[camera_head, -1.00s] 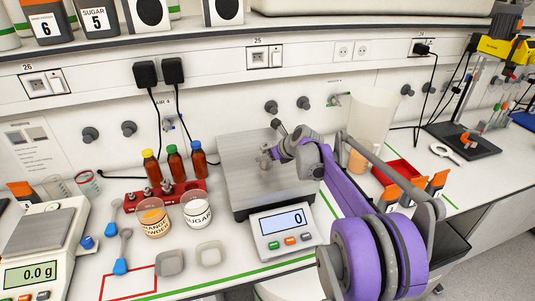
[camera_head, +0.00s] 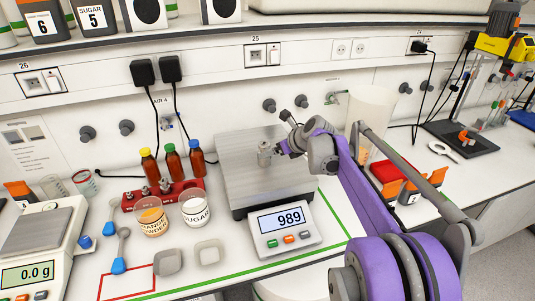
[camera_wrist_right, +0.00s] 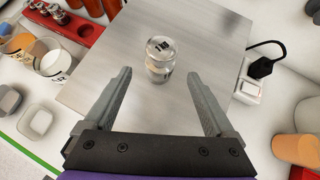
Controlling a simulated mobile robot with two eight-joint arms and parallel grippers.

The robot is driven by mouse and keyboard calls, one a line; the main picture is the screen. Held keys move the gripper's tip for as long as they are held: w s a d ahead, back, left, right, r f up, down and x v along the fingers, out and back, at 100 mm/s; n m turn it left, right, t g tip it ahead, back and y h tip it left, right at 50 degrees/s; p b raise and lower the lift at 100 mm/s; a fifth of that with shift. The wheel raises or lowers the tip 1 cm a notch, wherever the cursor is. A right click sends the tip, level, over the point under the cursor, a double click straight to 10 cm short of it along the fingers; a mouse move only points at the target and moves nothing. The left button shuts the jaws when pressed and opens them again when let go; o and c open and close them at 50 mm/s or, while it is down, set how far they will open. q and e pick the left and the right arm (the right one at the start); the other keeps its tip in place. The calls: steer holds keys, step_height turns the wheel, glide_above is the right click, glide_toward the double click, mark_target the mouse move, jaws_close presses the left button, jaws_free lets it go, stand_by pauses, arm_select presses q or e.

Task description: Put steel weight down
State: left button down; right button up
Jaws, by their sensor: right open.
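The steel weight (camera_head: 264,153) stands upright on the metal plate of the large scale (camera_head: 240,182), whose display reads 989. In the right wrist view the weight (camera_wrist_right: 159,58) stands on the bare plate, just beyond the fingertips and apart from them. My right gripper (camera_head: 281,148) is to the right of the weight in the head view. In the right wrist view its two fingers (camera_wrist_right: 160,75) are spread wide with nothing between them. My left gripper is not in view.
Left of the scale are a red rack (camera_head: 165,196) with small weights, several capped bottles, an orange powder cup (camera_head: 151,219) and a sugar cup (camera_head: 195,209). A smaller balance (camera_head: 40,235) reads 0.0 g. A red tray (camera_head: 388,171) and a clear cylinder stand to the right.

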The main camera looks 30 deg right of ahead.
steer(key=v, duration=0.6)
steer(key=s+a+f+n+g, duration=0.1)
steer(key=s+a+f+n, duration=0.3)
steer(key=s+a+n, duration=0.4)
steer(key=s+a+f+n+g, duration=0.2)
steer(key=s+a+f+n, duration=0.35)
steer(key=a+n, duration=0.45)
steer(key=s+a+f+n, duration=0.2)
steer(key=s+f+n, duration=0.2)
steer(key=s+n, duration=0.3)
steer(key=s+a+f+n+h, duration=0.1)
steer(key=s+a+f+n, duration=0.1)
steer(key=s+f+n, duration=0.3)
steer(key=s+n, duration=0.2)
steer(key=n, duration=0.2)
steer(key=shift+a+g+h, duration=0.25)
steer(key=shift+g+h, duration=0.05)
steer(key=shift+g, duration=0.1)
